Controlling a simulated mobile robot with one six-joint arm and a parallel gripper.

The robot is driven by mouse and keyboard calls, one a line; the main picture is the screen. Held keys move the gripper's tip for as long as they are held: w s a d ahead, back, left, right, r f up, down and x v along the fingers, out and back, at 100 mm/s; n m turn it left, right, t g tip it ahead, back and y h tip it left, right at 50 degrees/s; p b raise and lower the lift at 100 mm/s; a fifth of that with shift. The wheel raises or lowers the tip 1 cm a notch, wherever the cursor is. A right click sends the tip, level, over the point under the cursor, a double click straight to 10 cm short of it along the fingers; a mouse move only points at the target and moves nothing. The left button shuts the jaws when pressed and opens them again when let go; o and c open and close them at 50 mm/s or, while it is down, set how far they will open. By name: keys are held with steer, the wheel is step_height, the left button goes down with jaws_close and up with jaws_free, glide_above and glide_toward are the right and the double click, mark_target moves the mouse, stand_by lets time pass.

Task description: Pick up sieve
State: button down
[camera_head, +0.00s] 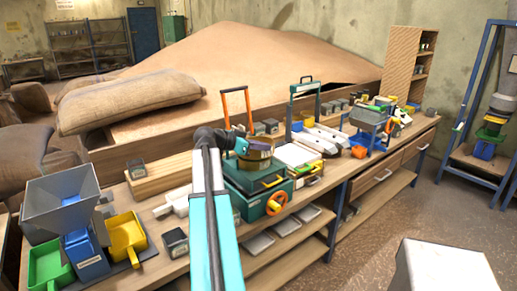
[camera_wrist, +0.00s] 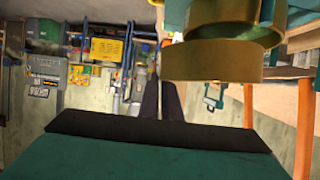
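Round brass sieves (camera_head: 256,160) stand in a stack on top of the green machine (camera_head: 262,187) in the middle of the bench. My gripper (camera_head: 240,147) is at the left edge of the stack in the head view. Its dark fingers (camera_wrist: 160,84) point toward the left edge of the lower ring in the wrist view. The right fingertip meets the ring's outline, so I cannot tell whether they touch or grip it.
A grey hopper (camera_head: 62,195) with yellow (camera_head: 126,236) and green (camera_head: 48,264) bins stands at the bench's left. An orange-handled frame (camera_head: 236,105) rises behind the stack. White trays and tools crowd the right. Open floor lies right of the bench.

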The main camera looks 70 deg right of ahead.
steer(key=s+a+r+b, duration=0.1)
steer(key=s+a+b, duration=0.1)
steer(key=s+a, duration=0.6)
steer(key=shift+s+a+r+b, duration=0.15)
steer(key=shift+s+a+b, duration=0.25)
steer(key=shift+s, duration=0.15)
stand_by(0.5)
